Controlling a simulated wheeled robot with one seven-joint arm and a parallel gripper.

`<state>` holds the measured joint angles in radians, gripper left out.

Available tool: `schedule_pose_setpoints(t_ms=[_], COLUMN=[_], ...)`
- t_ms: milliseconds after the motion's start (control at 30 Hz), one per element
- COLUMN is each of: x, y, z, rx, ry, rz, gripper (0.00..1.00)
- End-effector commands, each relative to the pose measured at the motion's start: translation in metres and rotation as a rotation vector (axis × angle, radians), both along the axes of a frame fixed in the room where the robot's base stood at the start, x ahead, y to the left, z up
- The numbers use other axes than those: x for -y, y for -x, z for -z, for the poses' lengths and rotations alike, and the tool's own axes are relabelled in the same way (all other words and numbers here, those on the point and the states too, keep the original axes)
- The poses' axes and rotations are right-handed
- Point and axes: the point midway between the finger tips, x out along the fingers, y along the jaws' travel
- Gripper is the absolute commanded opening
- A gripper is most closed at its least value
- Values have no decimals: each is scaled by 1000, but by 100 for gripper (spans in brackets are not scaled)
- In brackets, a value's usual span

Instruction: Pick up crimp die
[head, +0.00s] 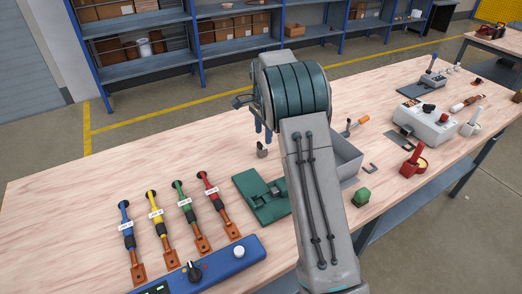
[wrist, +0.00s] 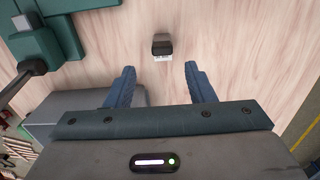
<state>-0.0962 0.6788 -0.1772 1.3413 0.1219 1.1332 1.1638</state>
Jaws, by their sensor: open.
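The crimp die appears to be the small dark block with a pale lower face (wrist: 162,45), on the wood table at the top middle of the wrist view. In the head view, a small grey block (head: 262,152) sits just below my gripper's fingertips. My gripper (wrist: 160,70) is open, with two blue fingers apart and nothing between them. The block lies beyond the fingertips, roughly centred between them. In the head view my gripper (head: 263,134) is partly hidden behind my arm.
A green fixture (head: 258,205) lies nearby; its green parts also fill the wrist view's upper left (wrist: 45,40). A grey bin (head: 347,158) stands right, partly hidden by my arm. Several coloured cables (head: 166,218) and a blue control box (head: 205,265) lie left. The table's back left is clear.

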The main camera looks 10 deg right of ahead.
Motion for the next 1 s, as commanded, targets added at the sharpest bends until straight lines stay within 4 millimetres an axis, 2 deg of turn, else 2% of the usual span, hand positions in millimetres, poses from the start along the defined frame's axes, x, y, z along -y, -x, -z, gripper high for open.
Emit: schedule_pose_setpoints(t_ms=[100, 333, 600, 900, 1000], x=[0, -2, -6, -6, -6], y=[0, 0, -2, -2, -2], z=[16, 32, 70, 75, 75], rx=[-1, -1, -1, 1, 1], ry=[-1, -1, -1, 0, 0], rz=[-1, -2, -1, -1, -1], gripper=[49, 49, 49, 49, 21])
